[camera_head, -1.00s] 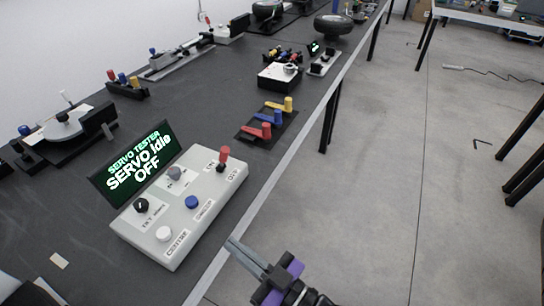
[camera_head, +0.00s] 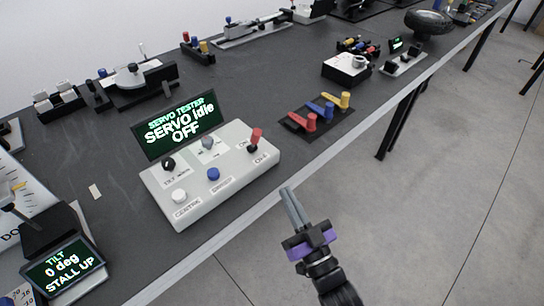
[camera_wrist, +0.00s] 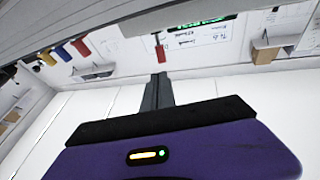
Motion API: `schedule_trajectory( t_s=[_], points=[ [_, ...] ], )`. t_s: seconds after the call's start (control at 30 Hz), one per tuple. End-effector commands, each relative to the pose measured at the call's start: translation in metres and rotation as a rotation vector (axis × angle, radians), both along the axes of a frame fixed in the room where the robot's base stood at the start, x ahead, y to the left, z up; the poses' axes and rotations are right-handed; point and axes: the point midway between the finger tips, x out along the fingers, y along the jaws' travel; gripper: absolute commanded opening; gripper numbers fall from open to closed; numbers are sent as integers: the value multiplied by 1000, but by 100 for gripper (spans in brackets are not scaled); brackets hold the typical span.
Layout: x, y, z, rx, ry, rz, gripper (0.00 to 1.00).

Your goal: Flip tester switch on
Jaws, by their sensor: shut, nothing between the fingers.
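The servo tester (camera_head: 210,175) is a white box on the dark table, with a screen (camera_head: 182,125) behind it reading "SERVO TESTER, SERVO Idle, OFF". Its switch with a red lever (camera_head: 255,137) stands at the box's right far corner. A black knob, a grey knob, a blue button (camera_head: 213,174) and a white button (camera_head: 179,195) are also on it. My gripper (camera_head: 291,205) is shut and empty, off the table's front edge, to the right of and below the tester, apart from it. In the wrist view the red lever (camera_wrist: 160,51) shows just beyond my fingertips (camera_wrist: 157,88).
A row of red, blue and yellow levers (camera_head: 328,112) lies right of the tester. A tilt display (camera_head: 62,265) stands at the lower left. The table's front edge (camera_head: 270,200) runs between my gripper and the tester. Open floor lies to the right.

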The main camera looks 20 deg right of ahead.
Motion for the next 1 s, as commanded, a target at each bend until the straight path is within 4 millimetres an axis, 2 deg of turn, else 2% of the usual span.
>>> schedule_trajectory(
  t_s=[0.17,0.7,1.0],
  points=[
    [17,1,8,-1,-3,0,0],
    [111,4,39,0,-2,0,0],
    [131,5,43,-1,1,0,0]
  ],
)
